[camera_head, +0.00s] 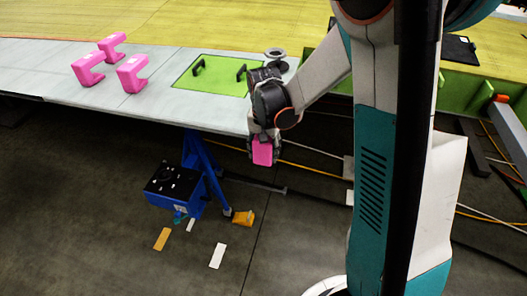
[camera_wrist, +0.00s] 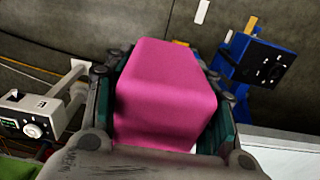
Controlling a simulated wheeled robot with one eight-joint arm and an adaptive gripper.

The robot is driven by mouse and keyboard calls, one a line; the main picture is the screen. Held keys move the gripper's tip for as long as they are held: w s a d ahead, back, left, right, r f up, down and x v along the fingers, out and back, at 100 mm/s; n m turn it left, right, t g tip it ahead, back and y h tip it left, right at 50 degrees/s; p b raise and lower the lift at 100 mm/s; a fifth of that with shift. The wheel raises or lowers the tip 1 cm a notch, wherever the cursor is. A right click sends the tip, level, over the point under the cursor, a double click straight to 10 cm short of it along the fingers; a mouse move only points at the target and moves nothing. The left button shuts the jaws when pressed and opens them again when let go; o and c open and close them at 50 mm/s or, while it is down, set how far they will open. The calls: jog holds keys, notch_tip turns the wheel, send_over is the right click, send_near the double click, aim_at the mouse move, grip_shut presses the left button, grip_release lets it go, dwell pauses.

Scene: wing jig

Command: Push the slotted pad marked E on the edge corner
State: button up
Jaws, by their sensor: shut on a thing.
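My gripper (camera_head: 263,146) is shut on a pink pad (camera_head: 262,152), low beside the front right corner of the pale wing panel (camera_head: 215,116). In the wrist view the pink pad (camera_wrist: 166,88) fills the space between the fingers, and its slot is hidden. No letter E can be read on it. The gripper and part of my arm cover the edge corner, so I cannot tell whether the pad touches it. Three more pink slotted pads, a left one (camera_head: 87,70), a front one (camera_head: 131,76) and a back one (camera_head: 113,44), sit on the panel.
A blue stand with a black-topped box (camera_head: 175,184) is under the edge. An orange object (camera_head: 243,217) and several flat pieces lie on the floor.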

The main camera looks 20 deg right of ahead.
jog(key=shift+w+d, duration=0.4)
jog(key=shift+w, duration=0.15)
jog(key=o, duration=1.1)
jog(key=shift+o, duration=0.2)
jog(key=shift+r, duration=0.1)
notch_tip(320, 180, up, 12)
jog(key=shift+s+f, duration=0.1)
jog(key=s+a+n+t+b, duration=0.1)
jog(key=s+n+t+b, duration=0.2)
jog(key=s, duration=0.6)
jog(key=s+a+f+n+t+b, duration=0.1)
jog(key=s+n+t+b, duration=0.3)
jog(key=s, duration=0.6)
jog(key=shift+a, duration=0.5)
